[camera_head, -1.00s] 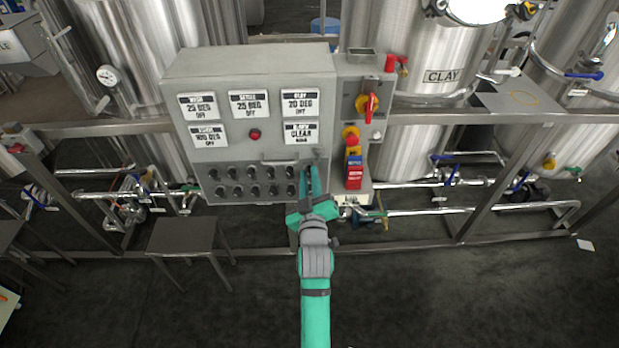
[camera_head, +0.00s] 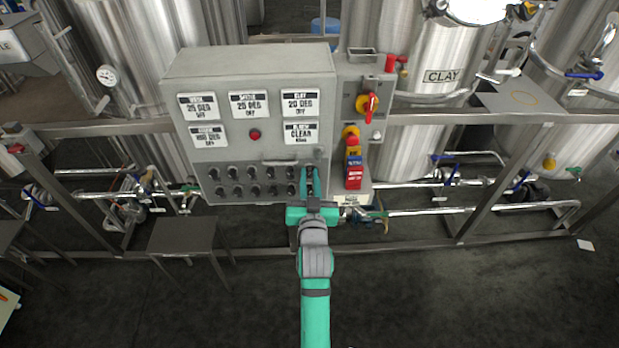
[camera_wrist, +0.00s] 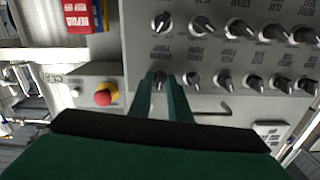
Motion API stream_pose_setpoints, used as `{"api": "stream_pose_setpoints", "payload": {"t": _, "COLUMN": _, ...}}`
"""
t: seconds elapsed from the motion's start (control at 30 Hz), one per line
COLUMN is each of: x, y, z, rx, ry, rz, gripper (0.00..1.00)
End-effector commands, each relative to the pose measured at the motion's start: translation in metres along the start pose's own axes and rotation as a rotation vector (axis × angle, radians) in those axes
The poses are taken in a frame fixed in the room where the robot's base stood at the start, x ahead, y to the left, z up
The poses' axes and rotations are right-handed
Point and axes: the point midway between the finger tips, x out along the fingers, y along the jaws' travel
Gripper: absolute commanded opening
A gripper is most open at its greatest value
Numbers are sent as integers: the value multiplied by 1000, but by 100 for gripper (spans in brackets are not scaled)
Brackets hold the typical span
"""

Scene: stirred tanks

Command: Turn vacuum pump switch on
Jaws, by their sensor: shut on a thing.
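The grey control panel (camera_head: 255,62) carries two rows of small dark switch knobs. My gripper (camera_head: 313,172) reaches to the right end of the upper knob row in the head view. In the wrist view, where the panel appears upside down, the fingers of my gripper (camera_wrist: 167,84) are shut on the end switch knob (camera_wrist: 160,75), one finger on each side. My fingers hide part of this knob. Its small label lies beside it and is too blurred to read surely, so I cannot confirm it is the vacuum pump switch.
Other knobs (camera_wrist: 195,79) sit close beside the held one. A bar handle (camera_wrist: 215,111) juts from the panel nearby. A stool (camera_head: 183,236) stands at the lower left.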

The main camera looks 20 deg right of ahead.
Motion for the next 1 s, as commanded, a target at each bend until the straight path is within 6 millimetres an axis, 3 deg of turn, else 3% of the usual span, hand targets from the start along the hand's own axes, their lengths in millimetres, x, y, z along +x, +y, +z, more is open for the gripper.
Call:
{"api": "stream_pose_setpoints", "payload": {"t": 0.5, "x": 0, "y": 0, "z": 1, "rx": 356, "ry": -2, "rz": 0, "gripper": 0}}
{"api": "stream_pose_setpoints", "payload": {"t": 1.0, "x": 0, "y": 0, "z": 1, "rx": 431, "ry": -2, "rz": 1, "gripper": 0}}
